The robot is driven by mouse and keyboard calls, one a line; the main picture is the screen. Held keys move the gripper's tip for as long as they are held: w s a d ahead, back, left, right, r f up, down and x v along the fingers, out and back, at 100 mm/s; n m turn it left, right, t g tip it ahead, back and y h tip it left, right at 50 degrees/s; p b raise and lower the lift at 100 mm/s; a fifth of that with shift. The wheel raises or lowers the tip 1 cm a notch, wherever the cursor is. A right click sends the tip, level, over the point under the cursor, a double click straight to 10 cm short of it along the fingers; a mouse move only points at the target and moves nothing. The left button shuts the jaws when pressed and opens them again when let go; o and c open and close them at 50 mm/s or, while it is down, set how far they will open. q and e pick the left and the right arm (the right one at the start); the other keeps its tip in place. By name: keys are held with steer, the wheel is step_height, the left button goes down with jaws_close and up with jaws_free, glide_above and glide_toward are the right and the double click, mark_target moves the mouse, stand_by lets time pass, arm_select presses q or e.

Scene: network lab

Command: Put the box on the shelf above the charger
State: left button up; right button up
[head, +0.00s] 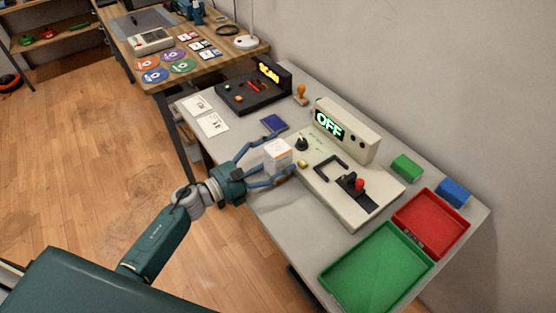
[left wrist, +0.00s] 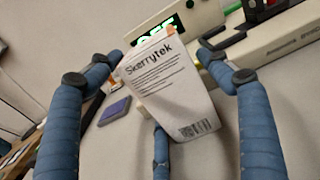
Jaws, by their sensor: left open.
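A small white box (head: 277,156) with orange marks is at the near edge of the grey table, left of the device reading OFF. In the left wrist view the box (left wrist: 172,92) shows a "Skerrytek" label and a barcode. My left gripper (head: 279,158) is open, with its blue fingers around the box on several sides. In the left wrist view the fingers of the gripper (left wrist: 166,72) flank the box, and one is below it. I cannot tell whether they touch it. No charger with a shelf above it is clearly recognisable. My right gripper is not in view.
The OFF device (head: 345,185) stands close right of the box. A blue pad (head: 273,123), a black SCAN unit (head: 252,90), a green tray (head: 376,271) and a red tray (head: 431,223) share the grey table. A wooden table (head: 190,60) stands behind; floor is open at left.

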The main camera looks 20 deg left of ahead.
arm_select(q)
steer(key=c, duration=0.9)
steer(key=shift+r, duration=0.1)
step_height(320, 180, up, 20)
steer(key=p, duration=0.3)
steer(key=shift+p, duration=0.3)
steer(key=shift+c, duration=0.3)
